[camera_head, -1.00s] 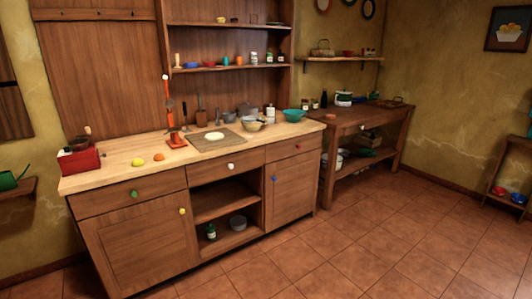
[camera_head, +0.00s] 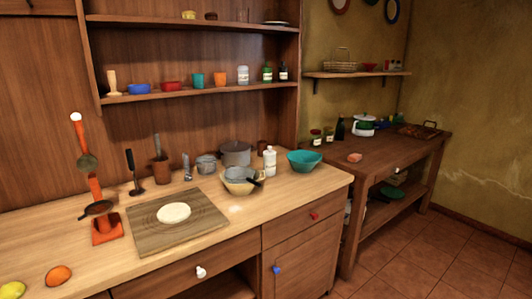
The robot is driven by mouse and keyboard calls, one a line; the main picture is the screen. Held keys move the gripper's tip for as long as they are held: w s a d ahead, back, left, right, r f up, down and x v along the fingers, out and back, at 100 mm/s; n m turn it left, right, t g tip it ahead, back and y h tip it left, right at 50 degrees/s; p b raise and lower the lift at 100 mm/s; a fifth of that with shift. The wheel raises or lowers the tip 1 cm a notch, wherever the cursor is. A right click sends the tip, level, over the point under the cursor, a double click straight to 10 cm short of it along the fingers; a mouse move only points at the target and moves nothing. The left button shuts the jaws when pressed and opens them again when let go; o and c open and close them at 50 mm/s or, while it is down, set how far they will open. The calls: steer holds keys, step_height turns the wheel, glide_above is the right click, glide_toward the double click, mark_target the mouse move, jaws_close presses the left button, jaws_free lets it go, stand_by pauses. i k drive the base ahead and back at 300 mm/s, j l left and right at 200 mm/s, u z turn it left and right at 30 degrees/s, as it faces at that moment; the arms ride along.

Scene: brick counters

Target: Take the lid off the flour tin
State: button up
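My gripper is not in view. I cannot pick out the flour tin for sure. A white container with a green band and a lid (camera_head: 364,121) stands on the side table at the back right. A pale jar with a label (camera_head: 243,75) stands on the wall shelf. Two smaller dark-lidded jars, a left one (camera_head: 267,73) and a right one (camera_head: 283,72), stand beside it. Labels are too small to read.
The counter (camera_head: 180,258) holds a board with dough (camera_head: 174,213), a red utensil stand (camera_head: 107,229), bowls (camera_head: 240,180), a teal bowl (camera_head: 305,161), a white bottle (camera_head: 270,161) and fruit (camera_head: 58,275). The side table (camera_head: 385,148) has bare room in front. Tiled floor (camera_head: 465,265) is clear at right.

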mark_target(269, 152)
steer(key=i+u, duration=0.1)
steer(key=i, duration=0.55)
steer(key=i+l+u, duration=0.1)
steer(key=i, duration=0.55)
steer(key=i+l+u, duration=0.1)
steer(key=i, duration=0.55)
steer(key=l, duration=0.1)
